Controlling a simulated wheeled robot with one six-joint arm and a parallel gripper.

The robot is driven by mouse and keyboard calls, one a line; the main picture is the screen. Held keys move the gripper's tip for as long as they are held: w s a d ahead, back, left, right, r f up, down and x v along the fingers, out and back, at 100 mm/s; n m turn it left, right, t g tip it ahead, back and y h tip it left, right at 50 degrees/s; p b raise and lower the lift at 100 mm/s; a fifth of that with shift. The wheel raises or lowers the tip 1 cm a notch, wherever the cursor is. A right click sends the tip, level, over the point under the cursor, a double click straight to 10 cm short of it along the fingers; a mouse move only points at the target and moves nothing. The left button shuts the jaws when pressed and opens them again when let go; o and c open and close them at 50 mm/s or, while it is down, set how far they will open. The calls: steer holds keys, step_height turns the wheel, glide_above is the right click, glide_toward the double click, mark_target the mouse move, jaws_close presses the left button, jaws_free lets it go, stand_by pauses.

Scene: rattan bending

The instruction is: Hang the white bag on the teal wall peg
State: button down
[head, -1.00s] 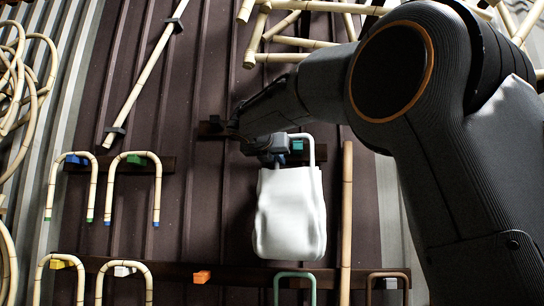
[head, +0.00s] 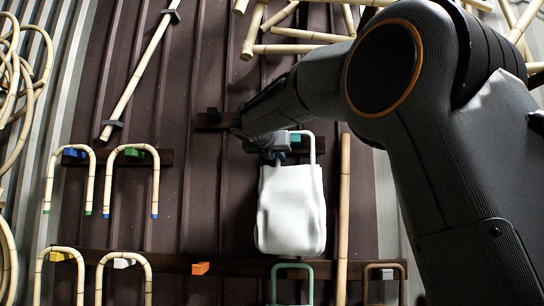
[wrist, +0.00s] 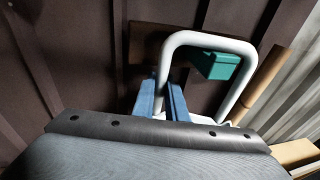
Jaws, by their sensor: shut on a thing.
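The white bag (head: 290,212) hangs upright in front of the dark wall, below my gripper (head: 280,156). Its stiff white handle loop (head: 312,146) rises above the bag. In the wrist view my gripper's blue fingers (wrist: 163,98) are shut on the left side of the handle (wrist: 206,40). The teal wall peg (head: 296,138) shows inside the loop, and in the wrist view the teal peg (wrist: 222,66) lies just under the loop's top bar. I cannot tell whether the peg passes through the loop or the bar touches it. The bag's body is mostly hidden in the wrist view.
Bent canes hang from a blue peg (head: 75,153) and a green peg (head: 134,153) at left. An orange peg (head: 200,268) on the lower rail is bare. A green hoop (head: 292,266) hangs below the bag. A straight cane (head: 344,205) stands close to its right.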

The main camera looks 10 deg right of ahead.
steer(key=c, duration=1.7)
jaws_free()
steer(key=shift+b+v, duration=1.3)
steer(key=shift+v, duration=2.7)
steer(key=shift+r, duration=0.1)
steer(key=s+a, duration=0.1)
steer(key=s, duration=0.1)
steer(key=s+a, duration=0.1)
steer(key=s, duration=0.2)
steer(key=s+b, duration=0.1)
steer(key=s, duration=0.2)
steer(key=shift+s+a, duration=0.25)
steer(key=shift+a, duration=0.15)
